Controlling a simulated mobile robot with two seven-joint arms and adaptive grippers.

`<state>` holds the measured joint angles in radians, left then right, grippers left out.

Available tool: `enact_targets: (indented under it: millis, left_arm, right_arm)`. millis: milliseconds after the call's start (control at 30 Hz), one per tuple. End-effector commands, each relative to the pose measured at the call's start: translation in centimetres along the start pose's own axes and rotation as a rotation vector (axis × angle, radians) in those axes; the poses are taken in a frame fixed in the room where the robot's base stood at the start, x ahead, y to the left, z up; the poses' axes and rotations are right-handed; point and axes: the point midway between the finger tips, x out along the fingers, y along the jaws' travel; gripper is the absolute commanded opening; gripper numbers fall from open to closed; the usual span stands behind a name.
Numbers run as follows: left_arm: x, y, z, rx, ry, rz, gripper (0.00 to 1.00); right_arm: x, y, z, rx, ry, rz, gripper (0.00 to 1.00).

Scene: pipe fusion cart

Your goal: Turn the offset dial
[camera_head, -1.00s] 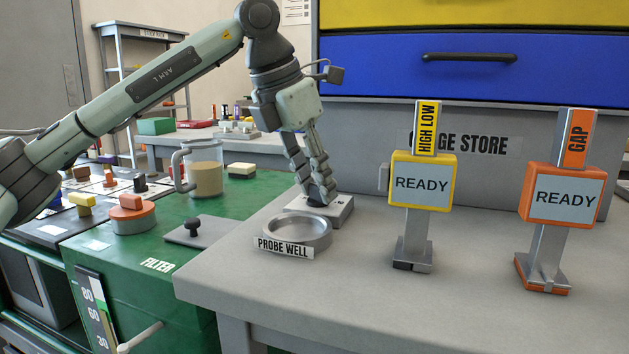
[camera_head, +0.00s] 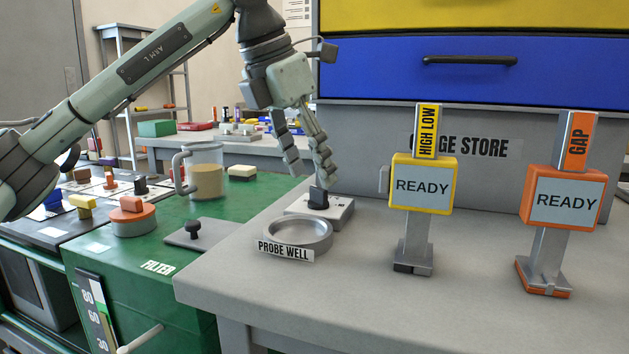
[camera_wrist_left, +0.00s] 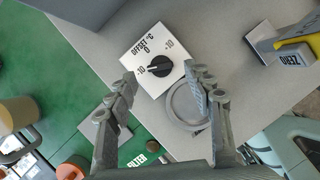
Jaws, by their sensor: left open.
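The offset dial is a black knob (camera_head: 318,198) on a small pale box (camera_head: 338,211) on the grey bench, behind the probe well. In the left wrist view the black knob (camera_wrist_left: 159,66) sits on a white plate (camera_wrist_left: 139,49) marked OFFSET °C, with 0 at the top and 10 marks on either side. Its pointer appears to face the left 10 mark. My left gripper (camera_head: 309,172) is open and empty, just above the knob and apart from it. In the wrist view its fingers (camera_wrist_left: 161,78) stand either side of the knob. My right gripper is not in view.
The round probe well (camera_head: 299,233) stands just in front of the dial box. A yellow high-low gauge (camera_head: 422,182) and an orange gap gauge (camera_head: 563,195) stand to the right. A jug (camera_head: 205,171) and a black-knobbed plate (camera_head: 199,236) are to the left. The front right of the bench is clear.

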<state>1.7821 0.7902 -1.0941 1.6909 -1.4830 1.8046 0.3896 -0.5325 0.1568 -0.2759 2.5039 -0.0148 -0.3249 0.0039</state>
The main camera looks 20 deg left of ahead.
Motion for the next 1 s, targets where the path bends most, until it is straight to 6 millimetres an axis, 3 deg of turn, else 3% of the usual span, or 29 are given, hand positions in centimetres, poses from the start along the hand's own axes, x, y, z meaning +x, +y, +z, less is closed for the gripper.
enact_targets:
  millis: [200, 400, 1000]
  left_arm:
    - [-4.8, 0.0, 0.1, 0.000, -0.003, 0.001, 0.52]
    - [-7.7, 0.0, 0.1, 0.001, -0.001, 0.000, 0.52]
    - [-8.5, 0.0, 0.0, 0.001, 0.000, 0.000, 0.52]
  right_arm:
    - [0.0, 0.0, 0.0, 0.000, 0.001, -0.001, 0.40]
    - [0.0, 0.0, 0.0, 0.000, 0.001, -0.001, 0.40]
    - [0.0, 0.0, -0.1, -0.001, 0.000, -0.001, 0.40]
